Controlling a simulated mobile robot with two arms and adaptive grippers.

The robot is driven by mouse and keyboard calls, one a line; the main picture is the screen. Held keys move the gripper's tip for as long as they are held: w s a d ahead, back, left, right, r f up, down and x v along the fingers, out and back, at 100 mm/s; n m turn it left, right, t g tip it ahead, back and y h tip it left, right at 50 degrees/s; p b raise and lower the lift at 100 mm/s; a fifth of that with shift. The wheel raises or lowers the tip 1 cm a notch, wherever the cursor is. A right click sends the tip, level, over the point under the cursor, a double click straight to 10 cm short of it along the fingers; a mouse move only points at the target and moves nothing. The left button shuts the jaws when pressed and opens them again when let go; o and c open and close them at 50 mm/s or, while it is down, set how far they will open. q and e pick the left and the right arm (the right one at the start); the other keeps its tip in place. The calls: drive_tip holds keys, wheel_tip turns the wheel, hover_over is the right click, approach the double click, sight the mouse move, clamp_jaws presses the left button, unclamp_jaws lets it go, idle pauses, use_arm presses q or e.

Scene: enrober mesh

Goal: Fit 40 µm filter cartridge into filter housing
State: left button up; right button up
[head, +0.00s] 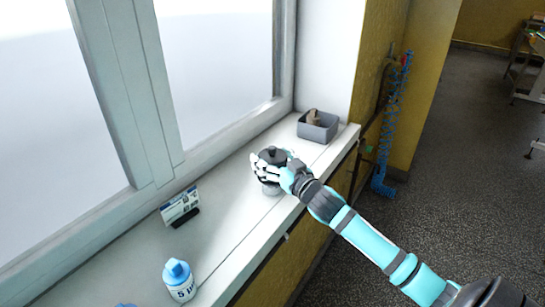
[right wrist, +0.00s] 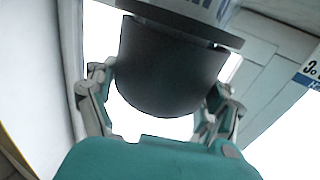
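My right gripper (head: 268,171) has its fingers around a dark-capped cartridge (head: 271,154) with a small knob on top, over the middle of the sill. In the right wrist view the dark rounded part of this cartridge (right wrist: 172,72) lies between both fingers (right wrist: 160,100), which appear to touch its sides. A white label with blue print shows at the top edge; I cannot read it. A grey part shows below the hand in the head view; whether the cartridge rests on it is unclear. I cannot identify the filter housing. My left gripper is not in view.
A blue-capped white cartridge (head: 181,288) marked 5 stands at the front of the sill (head: 225,225). A printed card (head: 179,206) stands near the window. A grey bin (head: 329,134) with a brown item sits at the far end. Sill between card and hand is clear.

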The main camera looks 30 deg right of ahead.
drive_tip(key=o, duration=0.3)
drive_tip(key=shift+r, duration=0.15)
drive_tip(key=shift+r, duration=0.45)
drive_tip(key=shift+s+f, duration=0.1)
drive_tip(key=shift+s, duration=0.3)
drive_tip(key=s, duration=1.1)
drive_tip(key=shift+s+b, duration=0.15)
drive_tip(key=shift+b, duration=0.2)
